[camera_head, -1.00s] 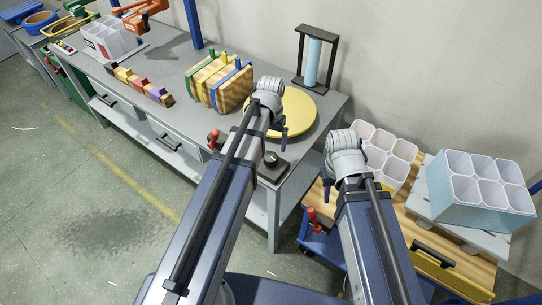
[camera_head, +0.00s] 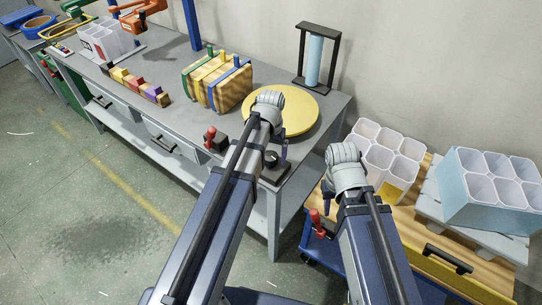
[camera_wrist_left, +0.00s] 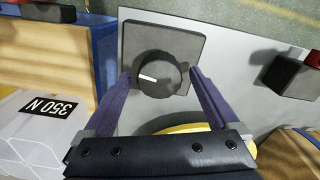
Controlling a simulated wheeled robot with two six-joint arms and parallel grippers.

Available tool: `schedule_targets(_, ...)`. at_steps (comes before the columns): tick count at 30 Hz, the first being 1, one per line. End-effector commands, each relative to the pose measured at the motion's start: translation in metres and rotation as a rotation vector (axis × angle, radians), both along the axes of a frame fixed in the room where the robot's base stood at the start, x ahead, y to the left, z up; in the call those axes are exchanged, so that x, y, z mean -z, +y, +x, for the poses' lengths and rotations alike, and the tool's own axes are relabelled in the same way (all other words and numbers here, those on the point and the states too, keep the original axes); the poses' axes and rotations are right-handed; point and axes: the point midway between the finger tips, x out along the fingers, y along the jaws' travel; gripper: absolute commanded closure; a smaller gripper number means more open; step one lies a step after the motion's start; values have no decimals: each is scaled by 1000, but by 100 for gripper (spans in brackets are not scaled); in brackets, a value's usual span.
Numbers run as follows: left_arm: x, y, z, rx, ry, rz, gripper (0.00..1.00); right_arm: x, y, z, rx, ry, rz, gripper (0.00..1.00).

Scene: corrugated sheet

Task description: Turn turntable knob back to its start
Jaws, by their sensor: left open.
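The turntable knob (camera_head: 271,157) is a dark round dial on a square dark plate at the near right corner of the grey bench. In the left wrist view, the knob (camera_wrist_left: 158,75) has a white mark pointing left. My left gripper (camera_wrist_left: 161,76) is open, with one purple finger on each side of the knob; I cannot tell whether they touch it. In the head view, my left gripper (camera_head: 283,150) is just beside the knob, partly hidden by its wrist. The yellow turntable disc (camera_head: 295,112) lies behind. My right gripper (camera_head: 327,195) is mostly hidden by its arm.
A red-handled block (camera_head: 215,139) stands left of the knob. Wooden boards in a rack (camera_head: 216,82) and a black frame with a blue cylinder (camera_head: 315,60) stand near the disc. White cell boxes (camera_head: 387,150) sit on a wooden-topped cart at right.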

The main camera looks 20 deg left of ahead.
Motion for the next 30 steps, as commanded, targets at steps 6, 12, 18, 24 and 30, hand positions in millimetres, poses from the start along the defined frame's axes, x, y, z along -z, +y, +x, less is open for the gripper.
schedule_targets(6, 0, 0, 0, 0, 0, 0, 28, 0, 0, 0, 0, 0, 0, 61)
schedule_targets(12, 0, 0, 0, 0, 0, 0, 50, 0, 0, 0, 0, 0, 0, 61)
schedule_targets(18, 0, 0, 0, 0, 0, 0, 73, 0, 0, 0, 0, 0, 0, 61)
schedule_targets(24, 0, 0, 0, 0, 0, 0, 92, 0, 0, 0, 0, 0, 0, 61)
schedule_targets(30, 0, 0, 0, -22, 0, 0, 92, 0, 0, 0, 0, 0, 0, 61)
